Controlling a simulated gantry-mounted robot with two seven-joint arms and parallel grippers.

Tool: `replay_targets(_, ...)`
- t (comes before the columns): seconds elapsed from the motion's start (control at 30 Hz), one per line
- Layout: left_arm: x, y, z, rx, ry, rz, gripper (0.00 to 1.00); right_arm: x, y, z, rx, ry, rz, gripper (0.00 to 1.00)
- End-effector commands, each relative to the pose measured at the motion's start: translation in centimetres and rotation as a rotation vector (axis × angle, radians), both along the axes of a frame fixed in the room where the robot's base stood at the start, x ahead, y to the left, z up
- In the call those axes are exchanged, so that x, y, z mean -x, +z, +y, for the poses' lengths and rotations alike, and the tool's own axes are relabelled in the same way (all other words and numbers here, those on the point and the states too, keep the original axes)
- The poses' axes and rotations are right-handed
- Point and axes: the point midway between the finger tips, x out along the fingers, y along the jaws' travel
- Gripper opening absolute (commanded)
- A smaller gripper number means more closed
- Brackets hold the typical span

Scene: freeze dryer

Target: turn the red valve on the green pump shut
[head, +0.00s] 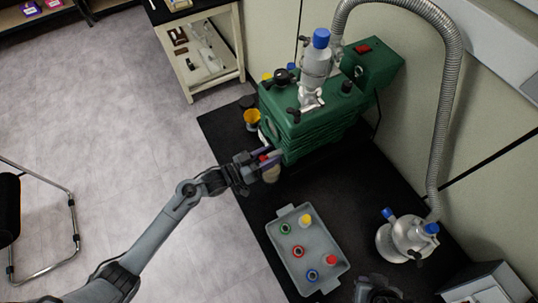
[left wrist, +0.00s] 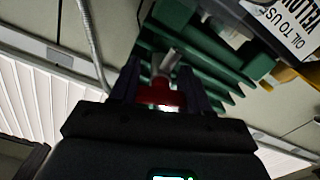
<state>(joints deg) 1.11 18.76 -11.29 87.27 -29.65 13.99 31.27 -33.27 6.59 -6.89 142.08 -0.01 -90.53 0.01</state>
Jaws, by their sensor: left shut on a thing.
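The green pump (head: 325,128) stands on the black table top, with a ribbed body that also shows in the left wrist view (left wrist: 205,60). The red valve (left wrist: 160,96) sits on a pale metal stem at the pump's near end. My left gripper (head: 268,158) reaches in from the left to that end. In the left wrist view its two dark fingers (left wrist: 160,88) stand on either side of the valve, shut on it. The valve is mostly hidden by the gripper in the head view. My right gripper (head: 378,291) shows only partly at the bottom edge, its fingers unclear.
A grey tray (head: 281,258) with several coloured rings and caps lies in front of the pump. A flask (head: 405,238) and ribbed metal hose (head: 450,100) are at right.

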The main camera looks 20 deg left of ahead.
Motion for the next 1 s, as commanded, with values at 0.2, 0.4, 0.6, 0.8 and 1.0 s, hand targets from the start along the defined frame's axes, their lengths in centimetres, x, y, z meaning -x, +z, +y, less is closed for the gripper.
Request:
replay_targets(0.2, 0.06, 0.01, -0.03, -0.169, -0.001, -0.151, 0.16, -0.02, 0.02, 0.0, 0.0, 0.0, 0.0, 0.0)
replay_targets(0.4, 0.04, 0.05, -0.05, -0.244, -0.001, -0.221, 0.16, -0.02, -0.02, -0.02, 0.001, 0.001, 0.0, 0.0)
replay_targets(0.6, 0.04, 0.06, -0.05, -0.243, 0.0, -0.22, 0.16, -0.01, -0.03, -0.14, 0.006, 0.003, -0.001, 0.0)
replay_targets(0.8, 0.04, 0.05, -0.05, -0.242, 0.0, -0.219, 0.72, -0.02, -0.03, -0.22, 0.009, 0.006, -0.001, 0.0)
replay_targets(1.0, 0.05, 0.03, -0.05, -0.242, 0.0, -0.219, 0.72, -0.03, -0.03, -0.22, 0.009, 0.005, -0.001, 0.0)
